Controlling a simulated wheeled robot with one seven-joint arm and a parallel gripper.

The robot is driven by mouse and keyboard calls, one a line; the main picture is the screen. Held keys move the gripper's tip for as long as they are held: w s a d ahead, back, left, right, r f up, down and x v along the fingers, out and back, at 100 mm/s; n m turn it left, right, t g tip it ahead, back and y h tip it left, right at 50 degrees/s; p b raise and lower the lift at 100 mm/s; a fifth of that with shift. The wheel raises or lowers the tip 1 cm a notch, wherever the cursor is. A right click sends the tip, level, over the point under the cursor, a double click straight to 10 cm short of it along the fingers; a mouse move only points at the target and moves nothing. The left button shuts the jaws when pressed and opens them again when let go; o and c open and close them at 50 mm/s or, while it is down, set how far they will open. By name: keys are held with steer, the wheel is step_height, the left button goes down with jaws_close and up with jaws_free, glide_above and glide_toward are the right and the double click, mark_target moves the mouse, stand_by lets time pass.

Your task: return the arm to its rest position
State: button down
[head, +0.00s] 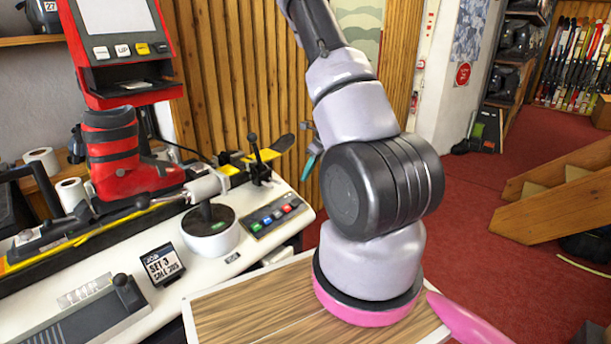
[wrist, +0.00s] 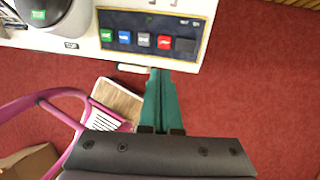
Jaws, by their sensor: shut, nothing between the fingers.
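My arm (head: 375,190) rises from the wooden top in the head view, bends at a dark round joint, and runs up out of the frame. My gripper's teal fingers (head: 310,166) show partly to the left of the arm, beyond its links. In the wrist view my gripper (wrist: 160,74) is shut, its two teal fingers together with nothing between them. The fingertips appear near the front edge of the bench, just below the button panel (wrist: 152,38), with red floor below. I cannot tell the exact gap to the bench.
The white bench (head: 215,262) carries a red ski boot (head: 125,160), a round white pedestal (head: 210,240) and a small display (head: 162,264). A red machine (head: 125,50) stands behind. Wooden steps (head: 560,195) are at right. Red carpet (head: 490,265) is open between. A cardboard box (wrist: 28,162) shows at lower left.

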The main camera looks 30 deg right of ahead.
steer(key=shift+r, duration=0.1)
steer(key=s+a+r+n+y, duration=0.1)
steer(key=s+a+r+n, duration=0.1)
steer(key=a+r+n, duration=0.45)
steer(key=s+a+r+n, duration=0.1)
steer(key=a+r+n, duration=0.15)
steer(key=r, duration=0.65)
steer(key=s+a+r+n+y, duration=0.1)
steer(key=s+a+r+n, duration=0.1)
steer(key=a+r+n, duration=0.45)
steer(key=s+a+r+n+t+h, duration=0.2)
steer(key=s+r+n+t+h, duration=0.1)
steer(key=s+r+n, duration=0.9)
steer(key=shift+s+a+r+t, duration=0.2)
steer(key=shift+s+r+t, duration=0.2)
steer(key=shift+s+r, duration=1.65)
steer(key=shift+s+f, duration=0.3)
